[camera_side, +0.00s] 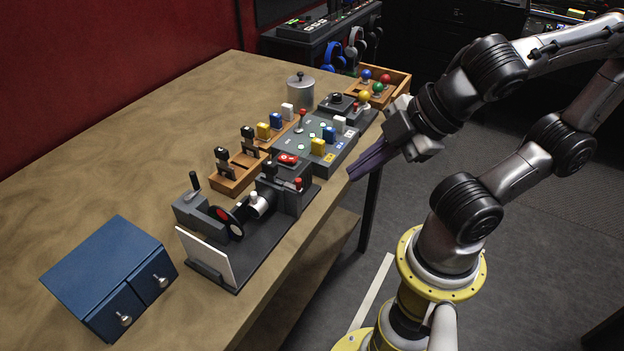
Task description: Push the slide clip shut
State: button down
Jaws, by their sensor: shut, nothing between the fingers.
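My gripper (360,172) has long purple fingers. They are shut and empty, beside the right edge of the table, pointing left towards the grey panel. A dark bench device (290,199) near the table's right edge carries a lens barrel (259,206), a black disc with red and white spots (227,223), and a white upright screen (205,257). A red piece (288,159) lies on top at its far end. I cannot tell which small part is the slide clip, or whether it is open. My gripper is apart from the device.
A grey panel (337,160) has lit buttons and coloured blocks. Wooden racks (233,182), a metal pot (301,92) and a wooden tray with coloured balls (397,86) stand nearby. A blue drawer box (105,262) is front left. The table's left side (130,150) is clear.

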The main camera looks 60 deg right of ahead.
jog(key=w+f, duration=0.8)
jog(key=w, duration=0.1)
jog(key=shift+d, duration=0.35)
jog(key=shift+w, duration=0.15)
jog(key=shift+w, duration=0.1)
dwell(0.3)
jog(key=shift+w, duration=1)
